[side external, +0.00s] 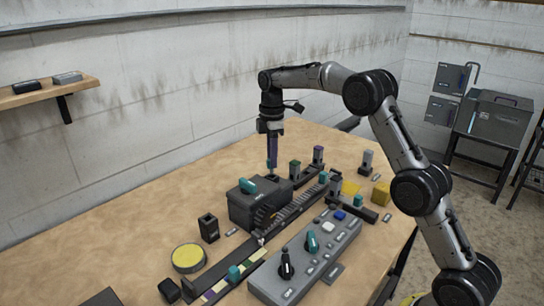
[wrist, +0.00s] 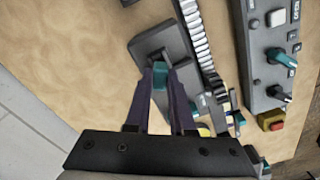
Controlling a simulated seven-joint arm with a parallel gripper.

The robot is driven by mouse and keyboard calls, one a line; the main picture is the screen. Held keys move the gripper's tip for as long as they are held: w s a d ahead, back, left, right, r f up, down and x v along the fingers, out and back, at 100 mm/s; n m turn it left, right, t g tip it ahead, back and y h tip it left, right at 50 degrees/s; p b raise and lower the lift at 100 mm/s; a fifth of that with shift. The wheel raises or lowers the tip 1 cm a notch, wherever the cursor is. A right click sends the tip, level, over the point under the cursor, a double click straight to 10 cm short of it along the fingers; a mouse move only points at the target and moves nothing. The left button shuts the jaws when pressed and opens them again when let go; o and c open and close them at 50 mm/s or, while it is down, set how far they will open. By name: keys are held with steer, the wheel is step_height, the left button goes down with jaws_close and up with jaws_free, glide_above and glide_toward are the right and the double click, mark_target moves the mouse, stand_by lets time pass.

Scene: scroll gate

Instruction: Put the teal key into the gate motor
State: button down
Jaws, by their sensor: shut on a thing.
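My gripper (side external: 271,164) points straight down and is shut on the teal key (side external: 271,163). In the wrist view the key (wrist: 160,74) sits between the purple fingertips (wrist: 161,84). The gate motor appears to be the dark housing (side external: 245,211) beside the toothed rack, with a teal handle (side external: 248,186) on top. The key is over or at the housing's far end; a dark grey plate (wrist: 170,38) with a black part lies under it in the wrist view. I cannot tell whether the key's lower end is inside an opening.
The toothed rack (wrist: 196,38) runs beside the housing. A grey control panel (side external: 300,262) with knobs and buttons stands in front. A yellow block (side external: 381,192) lies right. The back-left tabletop is clear.

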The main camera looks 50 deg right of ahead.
steer(key=shift+f, duration=1.4)
stand_by(0.4)
steer(key=shift+c, duration=1.1)
jaws_free()
steer(key=shift+r, duration=0.15)
steer(key=shift+r, duration=3.4)
